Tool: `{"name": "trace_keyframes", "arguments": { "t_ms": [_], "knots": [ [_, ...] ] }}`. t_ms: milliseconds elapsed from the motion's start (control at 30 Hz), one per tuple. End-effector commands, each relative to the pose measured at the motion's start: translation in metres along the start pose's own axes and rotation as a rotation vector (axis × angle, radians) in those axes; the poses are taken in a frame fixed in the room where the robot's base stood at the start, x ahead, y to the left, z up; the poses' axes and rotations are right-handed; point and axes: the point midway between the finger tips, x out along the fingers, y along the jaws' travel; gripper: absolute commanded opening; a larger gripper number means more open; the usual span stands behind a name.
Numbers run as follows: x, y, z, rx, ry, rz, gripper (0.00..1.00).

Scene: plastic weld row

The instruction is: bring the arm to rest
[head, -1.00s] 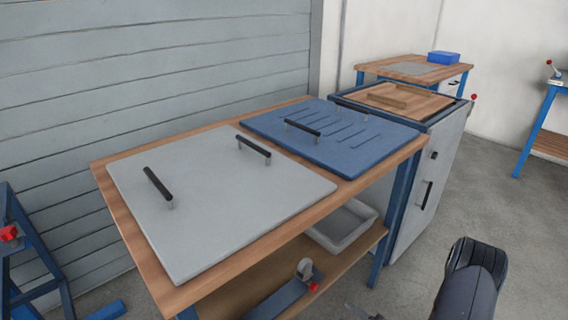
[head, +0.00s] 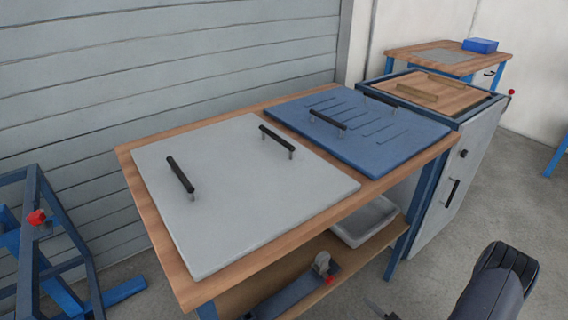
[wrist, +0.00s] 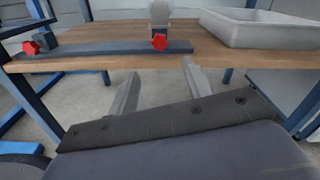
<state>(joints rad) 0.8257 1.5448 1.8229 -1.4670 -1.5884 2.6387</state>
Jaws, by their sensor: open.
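My gripper (wrist: 158,88) shows in the wrist view with its two grey fingers spread apart and nothing between them. It points at the front edge of the table's wooden lower shelf (wrist: 110,61), with the floor showing between the fingers. In the head view a dark rounded link of my arm (head: 497,280) is at the lower right, in front of the table. The fingers are hardly to be made out there.
The table (head: 158,235) carries a grey panel (head: 235,195) and a blue panel (head: 385,145), both with black handles. On its lower shelf are a white tray (wrist: 262,28) and a dark bar with red knobs (wrist: 125,48). A cabinet (head: 462,165) stands right. Floor in front is clear.

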Motion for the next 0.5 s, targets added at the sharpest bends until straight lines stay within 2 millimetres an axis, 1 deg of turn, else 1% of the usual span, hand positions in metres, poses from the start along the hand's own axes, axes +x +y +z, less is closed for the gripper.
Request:
{"name": "trace_keyframes", "arguments": {
  "t_ms": [200,500],
  "knots": [
    [-0.0041,0.0008,0.0020,0.073,-0.002,-0.007,0.48],
    [-0.0044,0.0009,0.0018,0.080,-0.002,-0.008,0.48]
  ]
}}
